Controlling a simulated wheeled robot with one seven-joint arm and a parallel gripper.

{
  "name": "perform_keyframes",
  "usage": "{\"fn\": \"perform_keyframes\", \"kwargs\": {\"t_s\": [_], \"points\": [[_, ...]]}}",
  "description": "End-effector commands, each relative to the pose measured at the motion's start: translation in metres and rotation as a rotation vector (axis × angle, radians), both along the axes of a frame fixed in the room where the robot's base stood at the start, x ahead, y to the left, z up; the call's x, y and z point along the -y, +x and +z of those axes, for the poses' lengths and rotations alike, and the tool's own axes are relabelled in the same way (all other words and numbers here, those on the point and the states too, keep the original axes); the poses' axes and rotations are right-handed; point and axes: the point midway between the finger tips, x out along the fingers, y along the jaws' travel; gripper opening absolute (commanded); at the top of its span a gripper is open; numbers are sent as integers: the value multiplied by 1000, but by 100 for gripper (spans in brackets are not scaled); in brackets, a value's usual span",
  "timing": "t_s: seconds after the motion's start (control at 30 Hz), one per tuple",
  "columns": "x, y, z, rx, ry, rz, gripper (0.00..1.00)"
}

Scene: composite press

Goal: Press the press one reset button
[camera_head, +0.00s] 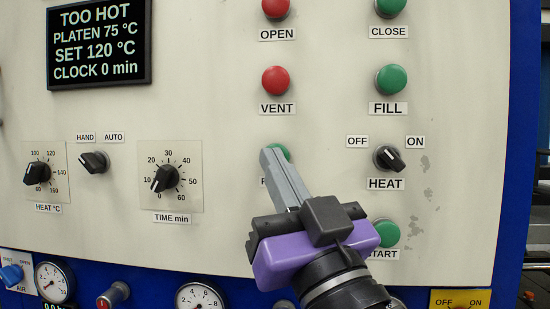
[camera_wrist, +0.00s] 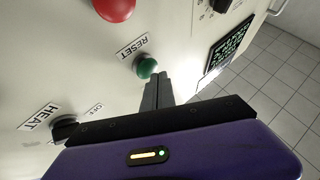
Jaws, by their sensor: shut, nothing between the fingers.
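The reset button (camera_head: 281,151) is a green round knob on the cream panel, partly hidden behind my gripper's fingers in the head view. In the wrist view the green reset button (camera_wrist: 146,66) shows clearly beside its RESET label (camera_wrist: 133,47). My gripper (camera_head: 268,156) is purple and grey, with its fingers shut and empty. Its fingertips (camera_wrist: 158,78) are at the button's edge in the wrist view; I cannot tell whether they touch it. The display (camera_head: 99,42) reads TOO HOT, PLATEN 75 °C, SET 120 °C, CLOCK 0 min.
Red OPEN (camera_head: 276,8) and VENT (camera_head: 275,80) buttons sit above, with green CLOSE (camera_head: 390,6) and FILL (camera_head: 391,79) buttons to their right. The HEAT switch (camera_head: 388,158) and green START button (camera_head: 387,233) are close to my gripper. Dials and gauges lie left and below.

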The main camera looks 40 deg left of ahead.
Motion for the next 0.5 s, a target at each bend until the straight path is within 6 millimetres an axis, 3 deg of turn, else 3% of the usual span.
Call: {"fn": "perform_keyframes", "kwargs": {"t_s": [0.5], "points": [[-3, 4, 0, 1, 0, 1, 0]]}}
